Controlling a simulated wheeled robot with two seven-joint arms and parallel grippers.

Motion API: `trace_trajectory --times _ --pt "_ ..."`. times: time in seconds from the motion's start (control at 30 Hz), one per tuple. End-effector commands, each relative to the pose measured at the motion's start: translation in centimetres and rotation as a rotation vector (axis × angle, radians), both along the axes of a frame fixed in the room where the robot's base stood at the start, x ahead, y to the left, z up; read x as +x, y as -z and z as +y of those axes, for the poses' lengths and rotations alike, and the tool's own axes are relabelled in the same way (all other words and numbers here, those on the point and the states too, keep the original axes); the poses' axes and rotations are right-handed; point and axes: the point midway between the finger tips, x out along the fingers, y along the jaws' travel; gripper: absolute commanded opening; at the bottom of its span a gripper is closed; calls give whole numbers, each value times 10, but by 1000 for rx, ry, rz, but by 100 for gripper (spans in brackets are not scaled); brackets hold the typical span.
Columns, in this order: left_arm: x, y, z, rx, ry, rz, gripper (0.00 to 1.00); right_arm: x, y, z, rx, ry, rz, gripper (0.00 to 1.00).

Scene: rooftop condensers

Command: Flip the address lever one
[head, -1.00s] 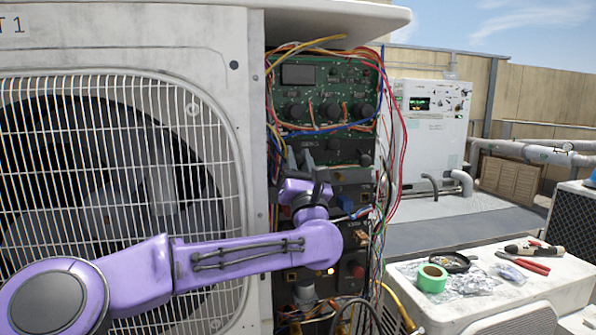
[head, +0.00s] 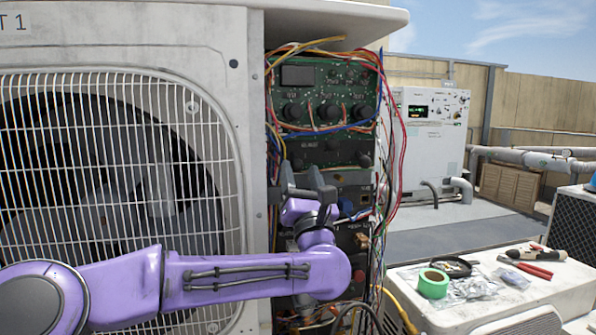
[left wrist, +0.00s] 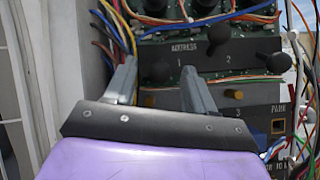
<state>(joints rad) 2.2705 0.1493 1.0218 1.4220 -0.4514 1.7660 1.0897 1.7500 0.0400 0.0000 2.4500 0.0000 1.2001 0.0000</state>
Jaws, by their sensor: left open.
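The address panel (left wrist: 210,52) is a dark strip lettered ADDRESS, with the numbers 1 and 2. In the left wrist view a black-knobbed lever (left wrist: 157,72) stands beside the 1, and another black-knobbed lever (left wrist: 268,45) stands to the right of the 2. In the head view the left gripper (head: 302,180) is just below the address panel (head: 325,152). My right gripper is not in view.
Green circuit boards with black knobs (head: 328,111) sit above the panel. Loose coloured wires (head: 398,150) hang along the cabinet's right side. A fan grille (head: 110,170) fills the left. A white surface (head: 415,318) at lower right holds green tape (head: 433,284) and pliers (head: 530,268).

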Motion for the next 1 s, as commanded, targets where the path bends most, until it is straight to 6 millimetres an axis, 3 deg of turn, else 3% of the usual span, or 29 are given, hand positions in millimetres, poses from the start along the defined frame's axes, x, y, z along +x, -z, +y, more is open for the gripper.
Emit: trace_trajectory --times 0.03,0.1,0.3,0.67,0.77,0.87,1.0 --pt "-10 13 -3 2 3 0 55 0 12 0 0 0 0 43" --pt "-23 22 -7 2 2 -1 55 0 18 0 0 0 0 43" --pt "-45 35 -14 0 0 -1 55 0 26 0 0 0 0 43" --pt "-47 36 -14 9 -7 3 55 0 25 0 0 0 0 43" --pt "-46 40 -25 169 -57 53 55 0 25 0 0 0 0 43" --pt "-40 111 -45 591 -117 226 55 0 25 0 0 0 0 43" --pt "-39 241 -37 1054 -130 453 55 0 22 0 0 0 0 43"
